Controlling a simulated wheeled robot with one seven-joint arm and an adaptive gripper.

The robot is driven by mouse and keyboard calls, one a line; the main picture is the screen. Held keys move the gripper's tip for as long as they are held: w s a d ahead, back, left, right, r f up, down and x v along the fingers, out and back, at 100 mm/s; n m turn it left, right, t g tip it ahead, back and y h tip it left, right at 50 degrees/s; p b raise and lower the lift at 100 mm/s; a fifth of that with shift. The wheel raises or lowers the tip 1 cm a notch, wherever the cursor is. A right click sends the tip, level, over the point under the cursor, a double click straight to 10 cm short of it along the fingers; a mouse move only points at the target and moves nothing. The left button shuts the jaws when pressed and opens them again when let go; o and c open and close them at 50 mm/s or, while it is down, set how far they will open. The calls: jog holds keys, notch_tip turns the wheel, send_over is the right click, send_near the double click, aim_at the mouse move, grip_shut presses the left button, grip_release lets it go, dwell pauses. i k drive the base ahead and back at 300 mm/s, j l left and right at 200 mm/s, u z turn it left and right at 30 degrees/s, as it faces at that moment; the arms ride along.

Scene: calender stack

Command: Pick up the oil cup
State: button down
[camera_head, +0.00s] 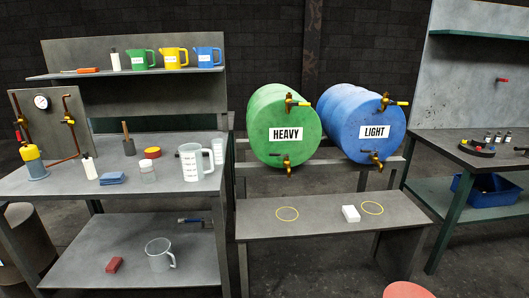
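My gripper is not in view. No label marks an oil cup, so I cannot tell which vessel it is. A clear cup with a handle (160,254) stands upright on the left bench's lower shelf. Two clear measuring vessels, a larger one (191,163) and one partly hidden behind it (218,151), stand on the benchtop.
Green HEAVY (284,110) and blue LIGHT (350,112) drums with brass taps lie above a low bench (330,230). It bears two yellow rings and a white block (351,214). A red block (114,265) lies near the clear cup. A red round top (408,290) shows at the bottom edge.

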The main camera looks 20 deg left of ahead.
aim_at(217, 144)
jog(key=u, duration=1.1)
jog(key=i+j, duration=0.1)
jog(key=i, duration=0.45)
jog(key=i+j+z, duration=0.1)
jog(key=i, duration=0.4)
jog(key=i+j+z, duration=0.1)
jog(key=i, duration=0.45)
jog(key=i+j, duration=0.3)
jog(key=i, duration=0.2)
jog(key=i+j+z, duration=0.1)
jog(key=i, duration=0.45)
jog(key=j, duration=0.1)
